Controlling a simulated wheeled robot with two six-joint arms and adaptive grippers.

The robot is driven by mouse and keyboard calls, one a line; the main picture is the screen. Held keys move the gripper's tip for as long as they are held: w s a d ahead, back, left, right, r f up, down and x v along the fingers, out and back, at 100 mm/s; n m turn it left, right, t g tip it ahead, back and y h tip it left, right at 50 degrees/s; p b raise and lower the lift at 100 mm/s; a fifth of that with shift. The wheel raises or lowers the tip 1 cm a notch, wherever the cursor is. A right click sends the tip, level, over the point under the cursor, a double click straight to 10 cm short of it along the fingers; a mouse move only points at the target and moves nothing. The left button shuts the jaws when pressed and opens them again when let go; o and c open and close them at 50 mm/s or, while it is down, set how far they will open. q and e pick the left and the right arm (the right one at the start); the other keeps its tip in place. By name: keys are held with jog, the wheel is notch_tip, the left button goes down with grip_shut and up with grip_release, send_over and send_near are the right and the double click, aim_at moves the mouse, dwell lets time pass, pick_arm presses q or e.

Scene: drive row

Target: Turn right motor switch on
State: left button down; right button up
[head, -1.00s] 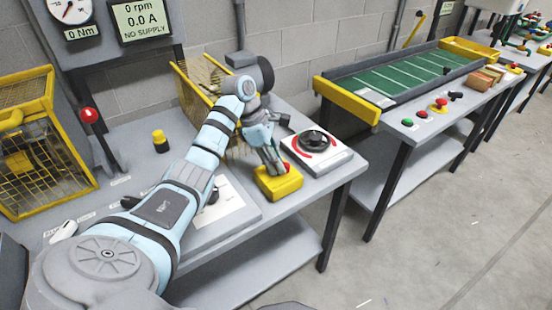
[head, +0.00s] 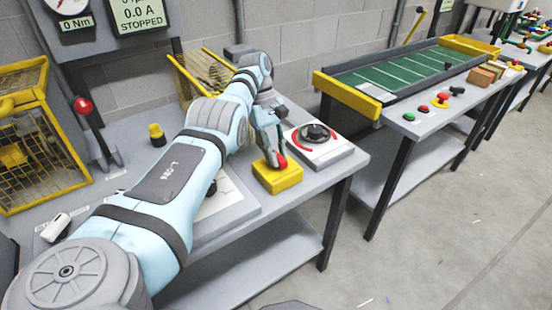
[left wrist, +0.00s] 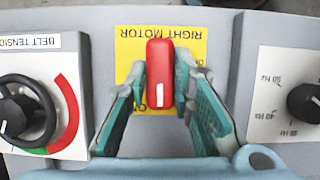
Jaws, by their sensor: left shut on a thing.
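The right motor switch is a yellow box (head: 279,177) at the bench's front edge. Its red handle (left wrist: 160,72) stands over a yellow plate lettered RIGHT MOTOR, upside down in the left wrist view. A white line on the handle points down in that view. My left gripper (head: 274,154) reaches down onto the switch and is shut on the red handle, with one teal finger on each side. In the head view my arm and fingers hide part of the handle. My right gripper is not in view.
Beside the switch is a white panel with a black knob (head: 316,133); the left wrist view shows a belt tension knob (left wrist: 20,115) and another dial (left wrist: 305,102). A red-topped lever (head: 83,107) stands left. A display (head: 140,14) reads STOPPED.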

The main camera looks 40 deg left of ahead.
pick_arm(q)
jog(key=shift+m, duration=0.3)
jog(key=c, duration=1.4)
grip_release()
